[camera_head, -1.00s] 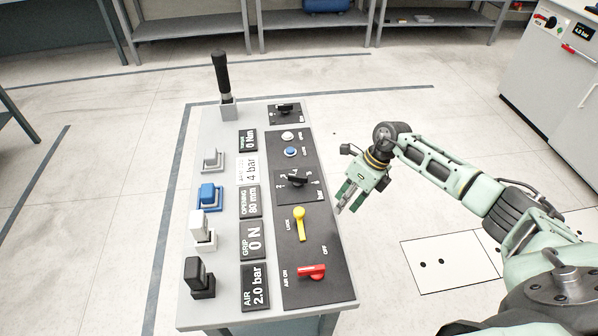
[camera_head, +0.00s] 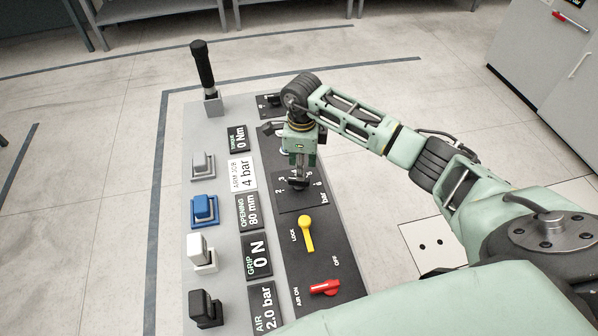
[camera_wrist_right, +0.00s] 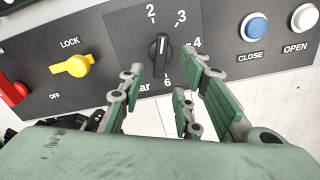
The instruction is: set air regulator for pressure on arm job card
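The air regulator is a black knob marked in bar (camera_wrist_right: 158,58) on a dark plate. In the right wrist view its handle stands nearly upright, upper end near the 2 to 3 side of the scale. The arm job card (camera_head: 242,174) reads 4 bar. The air display (camera_head: 263,309) reads 2.0 bar. My right gripper (camera_head: 300,172) points down over the regulator in the head view and hides part of it. In the right wrist view its green fingers (camera_wrist_right: 168,85) are apart, with the knob in the gap; contact cannot be told. My left gripper is not in view.
A yellow lock lever (camera_head: 306,233) and a red air lever (camera_head: 325,287) sit nearer on the panel. Blue close and white open buttons (camera_wrist_right: 254,27) lie beside the regulator. A tall black lever (camera_head: 204,68) stands at the far end.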

